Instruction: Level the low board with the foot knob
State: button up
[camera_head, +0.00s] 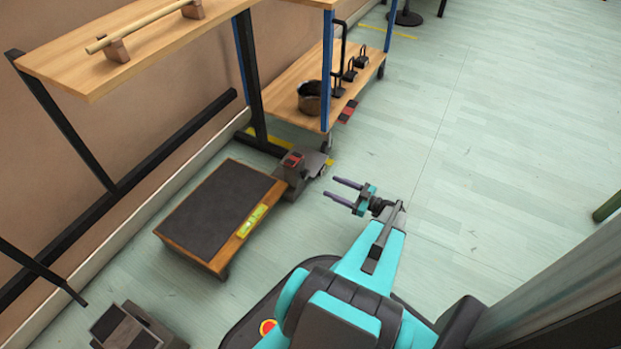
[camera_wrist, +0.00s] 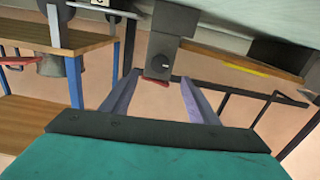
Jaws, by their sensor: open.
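The low board (camera_head: 222,208) is a dark-topped wooden platform near the floor, with a yellow-green spirit level (camera_head: 252,220) along its right edge. Its bubble is too small to read. A grey foot block (camera_head: 292,174) with a red piece on top stands at the board's far right corner. In the wrist view, the foot knob (camera_wrist: 159,66) is dark with a pale mark, on the block's face. My gripper (camera_head: 329,188) is open and empty, its purple fingers pointing at the block from the right, apart from it. In the wrist view the knob appears between the fingertips (camera_wrist: 158,79).
A wooden shelf rack (camera_head: 285,103) with a metal pot (camera_head: 309,97) and several dark weights stands behind the block. A wooden bench (camera_head: 135,45) with a wooden bar runs along the wall. Another grey block (camera_head: 128,327) lies lower left.

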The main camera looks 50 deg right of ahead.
aim_at(308, 176)
jog(key=b+x, duration=0.3)
jog(key=x, duration=0.8)
jog(key=shift+w+a, duration=0.1)
jog(key=shift+w, duration=0.2)
jog(key=c, duration=1)
